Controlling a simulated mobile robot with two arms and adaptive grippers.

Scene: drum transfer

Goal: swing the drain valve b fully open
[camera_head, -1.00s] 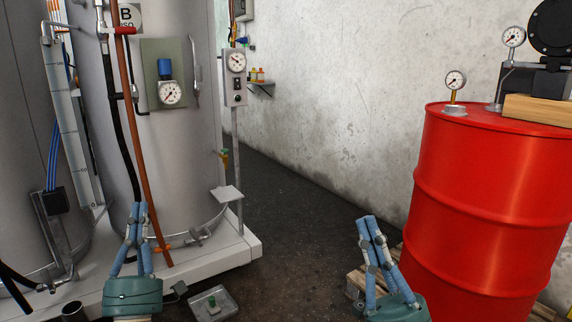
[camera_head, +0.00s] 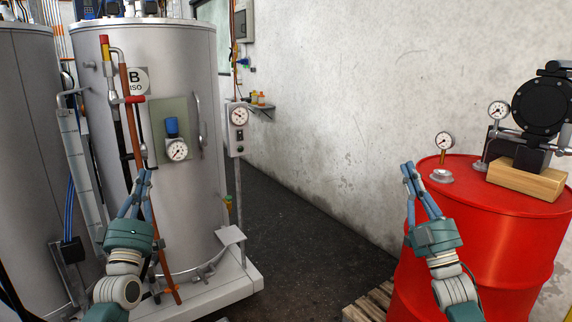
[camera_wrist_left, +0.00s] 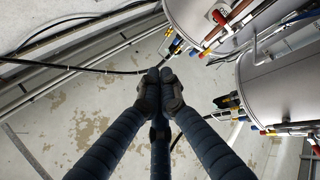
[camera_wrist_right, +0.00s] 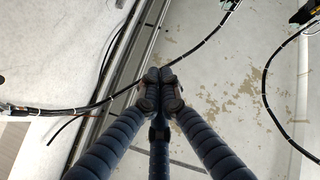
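Tank B (camera_head: 205,100), a grey cylinder with a "B ISO" label (camera_head: 138,80), stands at the left. A small metal fitting (camera_head: 203,274) sits low at its foot. It may be drain valve b, but its handle position is too small to tell. A red-handled valve (camera_head: 128,100) is high on the copper pipe (camera_head: 135,150). My left gripper (camera_head: 144,172) points up in front of the tank, fingertips together and empty, also in the left wrist view (camera_wrist_left: 160,75). My right gripper (camera_head: 408,165) is shut and empty before the red drum, also in the right wrist view (camera_wrist_right: 159,76).
The red drum (camera_head: 480,230) carries a gauge (camera_head: 444,141) and a pump on a wooden block (camera_head: 525,180). A gauge post (camera_head: 239,125) and a small plate (camera_head: 230,235) stand by tank B's pale plinth (camera_head: 240,285). Dark floor (camera_head: 300,230) lies clear between tank and drum.

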